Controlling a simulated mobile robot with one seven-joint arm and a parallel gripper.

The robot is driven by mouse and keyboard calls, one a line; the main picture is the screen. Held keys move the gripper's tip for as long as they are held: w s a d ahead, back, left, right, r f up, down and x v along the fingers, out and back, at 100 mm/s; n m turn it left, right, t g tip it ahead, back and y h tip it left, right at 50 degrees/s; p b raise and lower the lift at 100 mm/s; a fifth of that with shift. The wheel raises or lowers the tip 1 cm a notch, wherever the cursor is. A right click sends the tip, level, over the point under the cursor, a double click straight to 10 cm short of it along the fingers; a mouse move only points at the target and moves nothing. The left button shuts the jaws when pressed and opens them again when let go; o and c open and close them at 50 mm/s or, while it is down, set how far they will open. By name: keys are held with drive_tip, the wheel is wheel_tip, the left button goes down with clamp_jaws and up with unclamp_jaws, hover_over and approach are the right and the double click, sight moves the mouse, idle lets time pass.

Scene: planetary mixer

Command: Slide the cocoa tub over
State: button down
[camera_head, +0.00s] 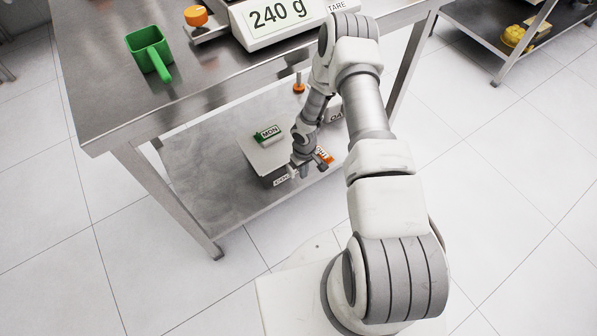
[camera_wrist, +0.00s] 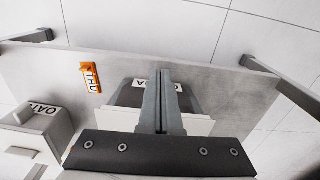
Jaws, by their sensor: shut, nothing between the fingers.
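The cocoa tub (camera_head: 258,158) is a low grey box with a pale lid on the lower steel shelf. Its white front label is partly visible. In the wrist view the tub (camera_wrist: 127,98) lies behind my fingers, and they cover part of its label, which ends in "OA". My gripper (camera_head: 296,173) is at the tub's front right side, pointing down. In the wrist view my gripper (camera_wrist: 162,73) is shut, with its fingers together and nothing between them. I cannot tell whether the fingers touch the tub.
A second tub (camera_wrist: 30,128), labelled "OA…", stands beyond the clip. The tabletop above carries a green scoop (camera_head: 149,50) and a scale (camera_head: 279,18). The shelf's left part is clear.

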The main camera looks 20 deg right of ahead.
sight(287, 170)
drive_tip(key=w+a+f+b, duration=0.1)
drive_tip(key=w+f+b, duration=0.2)
drive_tip(key=f, duration=0.6)
drive_tip(key=shift+w+a+f+b, duration=0.2)
drive_tip(key=shift+w+b, duration=0.1)
drive_tip(key=shift+b, duration=0.4)
